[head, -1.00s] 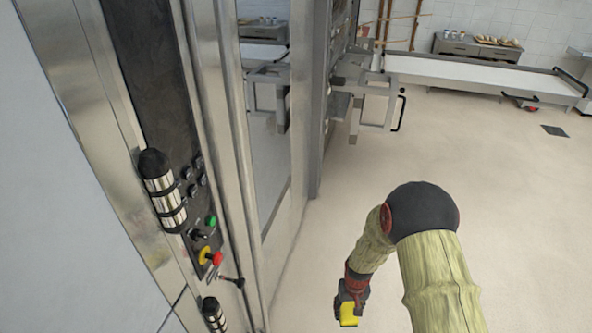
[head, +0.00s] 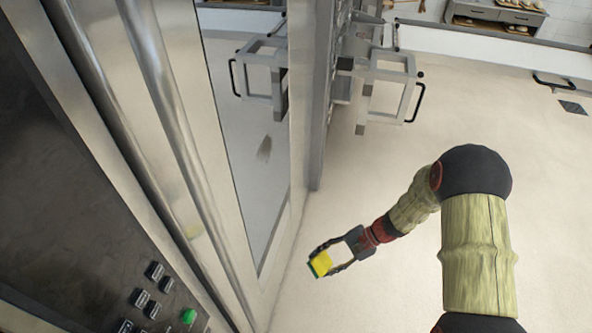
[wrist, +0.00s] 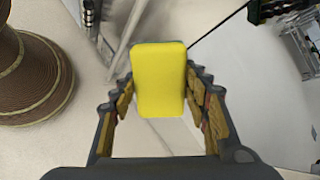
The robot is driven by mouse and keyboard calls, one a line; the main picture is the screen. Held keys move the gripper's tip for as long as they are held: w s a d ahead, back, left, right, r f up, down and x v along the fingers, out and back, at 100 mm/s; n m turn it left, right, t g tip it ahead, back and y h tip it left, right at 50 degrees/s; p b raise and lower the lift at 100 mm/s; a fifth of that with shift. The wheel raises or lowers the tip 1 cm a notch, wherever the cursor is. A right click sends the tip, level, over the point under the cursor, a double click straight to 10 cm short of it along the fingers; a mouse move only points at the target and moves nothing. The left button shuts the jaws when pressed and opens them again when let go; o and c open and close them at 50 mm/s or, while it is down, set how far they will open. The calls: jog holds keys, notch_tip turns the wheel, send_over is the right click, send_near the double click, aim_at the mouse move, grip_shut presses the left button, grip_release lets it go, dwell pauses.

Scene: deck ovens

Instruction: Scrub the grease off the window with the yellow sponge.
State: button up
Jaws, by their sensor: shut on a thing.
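My gripper (head: 327,256) is shut on the yellow sponge (head: 321,264), which has a green face at its left side. In the wrist view the sponge (wrist: 158,80) sits between the fingertips, its yellow side toward the camera. The window (head: 240,120) is a tall glass pane in a metal frame, left of my gripper. A dark grease smudge (head: 264,148) shows on the glass. The sponge is in front of the frame's lower right side, and it looks apart from the glass.
A control panel (head: 150,290) with black switches and a green button is at lower left. A metal bracket with a black handle (head: 392,85) juts out beyond the window. Shelves with bread (head: 497,18) stand at the back.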

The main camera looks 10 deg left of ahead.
aim_at(273, 141)
jog(key=w+a+r+m+t+y+p, duration=0.1)
jog(key=w+a+r+m+y, duration=0.2)
jog(key=r, duration=0.5)
jog(key=w+a+r+t+y+p, duration=0.1)
jog(key=w+a+r+t+y, duration=0.15)
jog(key=w+a+r, duration=0.4)
jog(key=w+a+r+m+t+y+p, duration=0.1)
jog(key=w+a+r+m+y+p, duration=0.15)
jog(key=r, duration=0.75)
jog(key=shift+n+y, duration=0.4)
jog(key=shift+n, duration=0.05)
jog(key=shift+w+a, duration=0.2)
jog(key=shift+a, duration=0.75)
jog(key=shift+w+a, duration=0.15)
jog(key=shift+a, duration=0.8)
jog(key=shift+w+a, duration=0.2)
jog(key=shift+a, duration=0.75)
jog(key=shift+w+a+b, duration=0.1)
jog(key=shift+a+b, duration=0.45)
jog(key=shift+a, duration=0.45)
